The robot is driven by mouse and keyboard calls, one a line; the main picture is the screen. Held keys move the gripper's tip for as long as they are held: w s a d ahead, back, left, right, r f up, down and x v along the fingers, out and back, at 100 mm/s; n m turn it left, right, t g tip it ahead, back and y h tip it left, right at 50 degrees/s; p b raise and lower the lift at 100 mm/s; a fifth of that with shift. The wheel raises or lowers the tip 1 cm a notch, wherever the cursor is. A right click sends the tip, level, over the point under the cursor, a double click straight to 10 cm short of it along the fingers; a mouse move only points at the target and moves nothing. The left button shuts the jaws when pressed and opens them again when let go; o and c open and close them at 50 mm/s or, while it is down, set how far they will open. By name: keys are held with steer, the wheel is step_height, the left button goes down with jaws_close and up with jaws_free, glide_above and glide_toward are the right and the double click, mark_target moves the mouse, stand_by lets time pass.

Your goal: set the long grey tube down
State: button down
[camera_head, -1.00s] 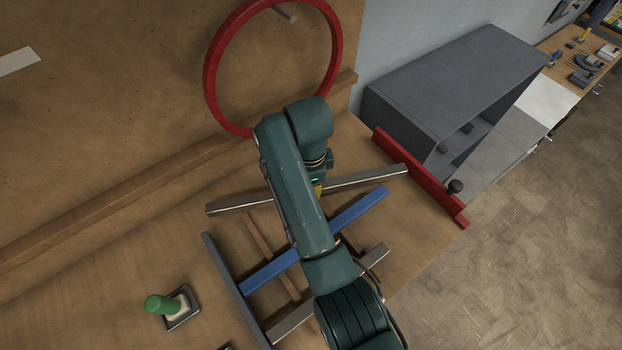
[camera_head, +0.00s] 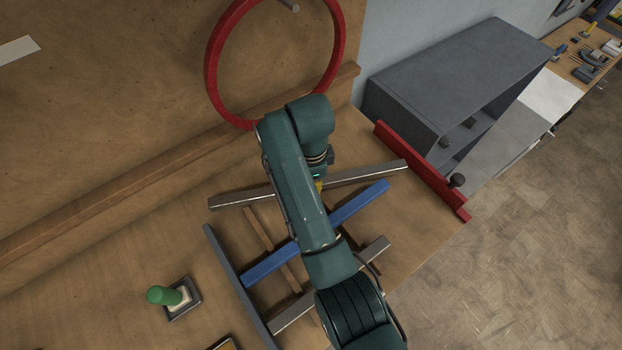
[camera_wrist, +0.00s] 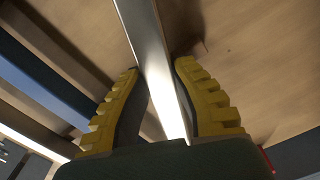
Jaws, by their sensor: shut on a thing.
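The long grey tube (camera_head: 372,173) lies slantwise across the upper part of the frame layout on the bench in the head view. My gripper (camera_wrist: 157,68) is shut on it, with a yellow ribbed finger on each side. The tube's bright face (camera_wrist: 150,50) runs up between the fingers in the wrist view. In the head view my arm hides the tube's middle and most of the gripper. The tube is close above the bench or touching it; I cannot tell which.
A blue tube (camera_head: 360,205), a shorter grey tube (camera_head: 375,252) and a dark grey bar (camera_head: 232,275) lie nearby. A red rail (camera_head: 415,165) stands at the right bench edge. A red ring (camera_head: 212,75) is behind.

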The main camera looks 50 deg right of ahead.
steer(key=c, duration=0.9)
jaws_free()
steer(key=shift+f, duration=0.1)
step_height(320, 180, up, 12)
steer(key=shift+r, duration=0.1)
